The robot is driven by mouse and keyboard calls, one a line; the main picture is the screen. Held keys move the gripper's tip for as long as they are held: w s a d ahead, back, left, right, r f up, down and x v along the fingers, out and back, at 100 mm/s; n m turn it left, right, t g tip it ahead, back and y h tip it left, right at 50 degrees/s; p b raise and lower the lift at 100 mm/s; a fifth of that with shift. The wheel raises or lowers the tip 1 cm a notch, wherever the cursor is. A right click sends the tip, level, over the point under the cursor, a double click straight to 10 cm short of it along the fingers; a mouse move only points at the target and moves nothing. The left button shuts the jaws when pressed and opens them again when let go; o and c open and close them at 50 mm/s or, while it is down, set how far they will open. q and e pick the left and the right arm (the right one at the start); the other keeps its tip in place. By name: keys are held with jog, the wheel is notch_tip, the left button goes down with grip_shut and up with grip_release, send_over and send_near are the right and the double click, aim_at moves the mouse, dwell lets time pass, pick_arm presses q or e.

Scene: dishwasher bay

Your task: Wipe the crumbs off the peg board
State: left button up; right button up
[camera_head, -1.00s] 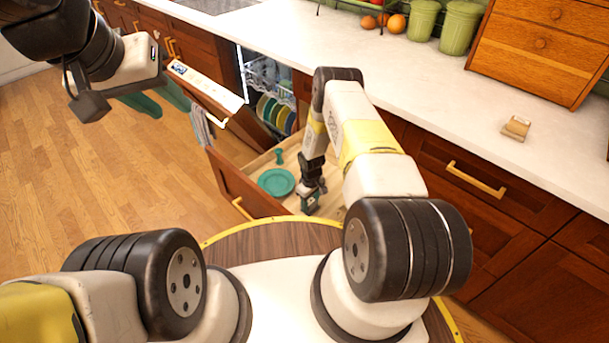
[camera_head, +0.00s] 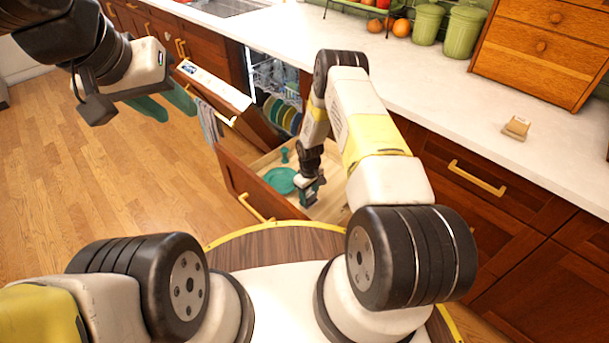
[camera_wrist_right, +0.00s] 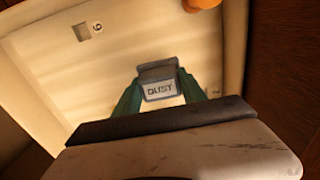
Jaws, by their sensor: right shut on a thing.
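The block is over a pale wooden board (camera_wrist_right: 50,60) with a small square mark and a number 9; I cannot tell whether this is the peg board or the drawer floor. I cannot make out any crumbs. My left gripper (camera_head: 165,103) is empty, its green fingers apart, above the floor at the upper left.
The drawer front (camera_head: 238,178) stands out from the cabinets. The open dishwasher (camera_head: 272,92) holds several plates. The counter (camera_head: 440,100) carries green canisters, a wooden chest and a small tan block (camera_head: 516,127).

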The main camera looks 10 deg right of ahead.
jog(key=shift+r, duration=1.05)
